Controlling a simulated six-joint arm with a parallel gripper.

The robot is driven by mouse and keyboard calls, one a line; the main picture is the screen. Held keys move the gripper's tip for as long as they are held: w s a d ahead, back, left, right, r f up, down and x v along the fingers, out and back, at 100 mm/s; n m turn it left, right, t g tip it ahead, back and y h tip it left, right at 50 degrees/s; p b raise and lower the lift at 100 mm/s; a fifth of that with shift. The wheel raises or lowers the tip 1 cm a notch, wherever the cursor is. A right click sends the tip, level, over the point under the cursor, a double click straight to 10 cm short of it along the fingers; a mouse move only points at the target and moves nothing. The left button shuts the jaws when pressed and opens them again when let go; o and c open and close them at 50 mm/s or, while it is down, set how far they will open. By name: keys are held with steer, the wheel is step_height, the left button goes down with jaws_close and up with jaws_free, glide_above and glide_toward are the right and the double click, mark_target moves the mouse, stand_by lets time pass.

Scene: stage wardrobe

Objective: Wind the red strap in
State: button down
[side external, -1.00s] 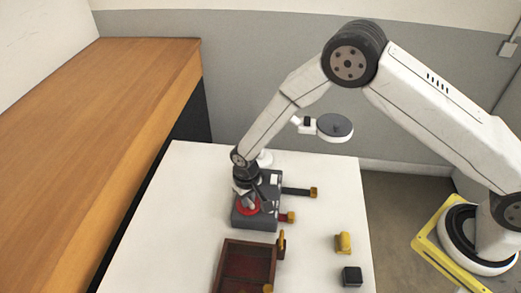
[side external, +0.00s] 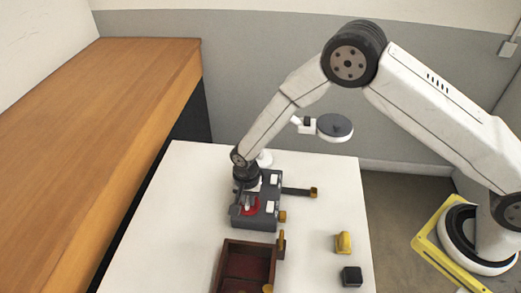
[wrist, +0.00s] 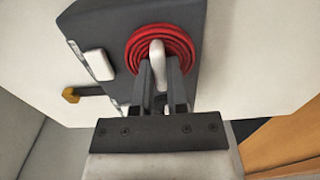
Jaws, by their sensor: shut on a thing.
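A dark grey winder box (side external: 262,188) stands on the white table. The red strap (wrist: 187,44) is coiled in a round reel on the box; part of the coil also shows in the side view (side external: 252,211). The strap's brass end (side external: 282,216) sits close against the box's right edge, with no red length visible outside. My gripper (wrist: 160,72) is over the reel, shut on the white crank handle (wrist: 157,52) at the coil's middle. In the side view, my gripper (side external: 247,198) partly hides the coil and handle.
A brown open case (side external: 223,264) lies in front. A yellow piece (side external: 343,242) and a black block (side external: 351,276) lie at right. A lamp (side external: 334,127) stands behind.

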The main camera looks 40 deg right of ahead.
mark_target(248, 200)
steer(key=shift+m, duration=0.3)
steer(key=c, duration=0.6)
jaws_free()
steer(key=shift+c, duration=0.2)
steer(key=shift+r, duration=0.1)
steer(key=shift+r, duration=3.8)
